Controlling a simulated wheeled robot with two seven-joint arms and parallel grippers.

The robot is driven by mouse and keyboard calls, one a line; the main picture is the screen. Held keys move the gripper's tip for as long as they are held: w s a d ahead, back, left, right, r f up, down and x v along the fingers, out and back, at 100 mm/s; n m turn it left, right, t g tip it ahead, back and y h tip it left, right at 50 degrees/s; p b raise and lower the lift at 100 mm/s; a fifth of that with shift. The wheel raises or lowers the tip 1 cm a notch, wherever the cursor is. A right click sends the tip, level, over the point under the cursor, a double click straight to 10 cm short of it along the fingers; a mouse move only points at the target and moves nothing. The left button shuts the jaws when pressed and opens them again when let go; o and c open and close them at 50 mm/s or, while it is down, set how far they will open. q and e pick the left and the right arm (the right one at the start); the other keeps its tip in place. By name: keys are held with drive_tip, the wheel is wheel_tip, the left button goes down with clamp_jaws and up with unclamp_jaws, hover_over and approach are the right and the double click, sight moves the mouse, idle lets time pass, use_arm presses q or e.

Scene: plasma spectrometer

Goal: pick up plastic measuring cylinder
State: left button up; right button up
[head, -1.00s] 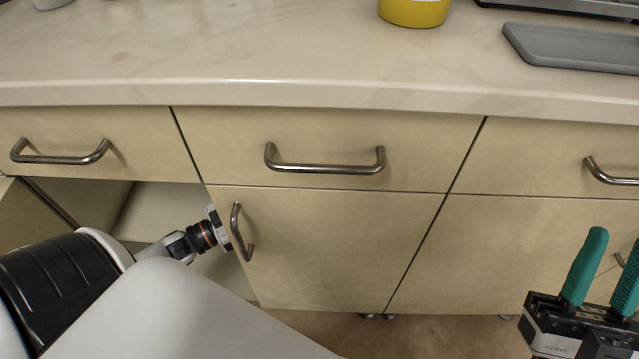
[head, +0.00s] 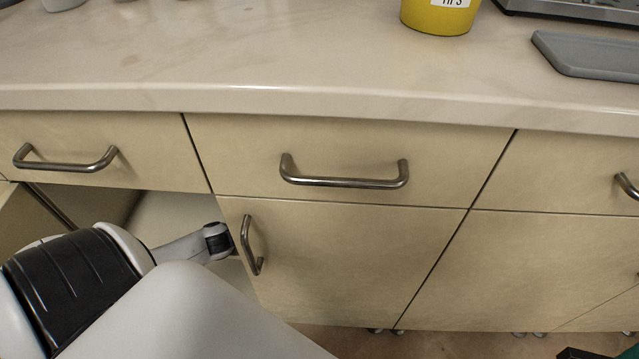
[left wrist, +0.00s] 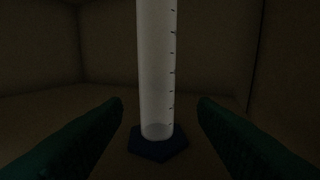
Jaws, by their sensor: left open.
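The plastic measuring cylinder (left wrist: 157,70) stands upright inside a dark cabinet in the left wrist view. It is a pale tube with dark graduation marks along its right side and a dark blue foot (left wrist: 158,146). Its top is cut off by the picture edge. My left gripper (left wrist: 160,105) is open, with one green finger on each side of the cylinder and gaps on both sides. In the head view my left arm reaches into the open cabinet (head: 165,220), and the gripper and cylinder are hidden there. Of my right gripper only a sliver (head: 628,352) shows at the bottom right corner.
Cabinet walls (left wrist: 40,50) enclose the cylinder at the sides and back. A closed door with a handle (head: 250,245) borders the opening on the right. The counter (head: 300,60) above holds a yellow container (head: 440,18) and a grey tray (head: 590,58).

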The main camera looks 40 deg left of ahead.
use_arm(q)
drive_tip(key=b+x, duration=0.1)
drive_tip(key=x, duration=0.3)
drive_tip(key=shift+w+a+r+b, duration=0.1)
drive_tip(key=shift+a+b, duration=0.05)
drive_tip(key=shift+b, duration=0.15)
drive_tip(key=shift+w+d, duration=0.2)
drive_tip(key=shift+w, duration=0.05)
drive_tip(key=shift+r, duration=0.1)
drive_tip(key=c, duration=1)
drive_tip(key=shift+c, duration=0.2)
